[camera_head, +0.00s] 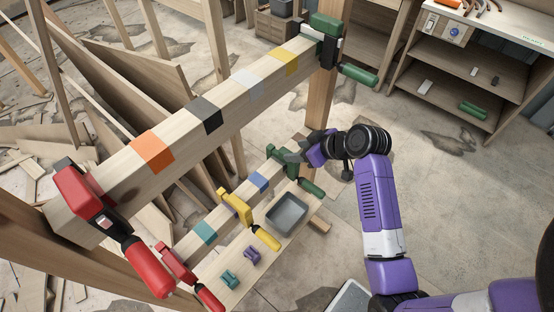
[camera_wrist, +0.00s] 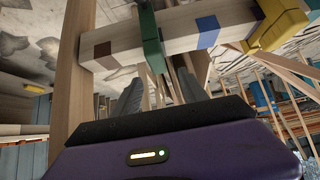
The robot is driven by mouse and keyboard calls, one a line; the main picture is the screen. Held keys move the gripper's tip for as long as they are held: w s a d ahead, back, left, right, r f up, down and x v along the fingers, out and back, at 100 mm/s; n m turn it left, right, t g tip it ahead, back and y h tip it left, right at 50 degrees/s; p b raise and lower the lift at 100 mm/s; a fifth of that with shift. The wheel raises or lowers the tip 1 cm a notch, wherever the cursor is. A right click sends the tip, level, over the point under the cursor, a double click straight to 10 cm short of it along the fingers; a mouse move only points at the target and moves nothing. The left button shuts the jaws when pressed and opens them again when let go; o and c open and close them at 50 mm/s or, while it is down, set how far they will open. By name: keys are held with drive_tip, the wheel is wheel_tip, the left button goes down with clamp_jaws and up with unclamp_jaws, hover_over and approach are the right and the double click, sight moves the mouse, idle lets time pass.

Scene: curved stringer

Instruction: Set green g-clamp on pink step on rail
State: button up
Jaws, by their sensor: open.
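A green g-clamp (camera_head: 287,164) sits on the lower rail (camera_head: 232,212) near its right end, its handle hanging down to the right. The wrist view shows this green clamp (camera_wrist: 150,38) across the rail (camera_wrist: 180,32), between a brownish band (camera_wrist: 102,52) and a blue band (camera_wrist: 208,30). My gripper (camera_head: 300,153) is open beside this clamp. In the wrist view my gripper (camera_wrist: 158,92) has a finger on each side of the clamp's lower part; contact cannot be told. Another green clamp (camera_head: 325,26) sits at the upper rail's right end. No band looks clearly pink.
The lower rail also bears a yellow clamp (camera_head: 236,206) and a red clamp (camera_head: 175,264). A large red clamp (camera_head: 82,194) is on the upper rail (camera_head: 180,122). A grey tray (camera_head: 287,213) sits just below the lower rail. Open floor lies right of my arm.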

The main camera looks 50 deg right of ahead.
sight(285, 151)
drive_tip(key=shift+p+x, duration=0.45)
drive_tip(key=shift+x, duration=3.05)
drive_tip(key=shift+d, duration=0.15)
clamp_jaws()
drive_tip(key=shift+r, duration=0.1)
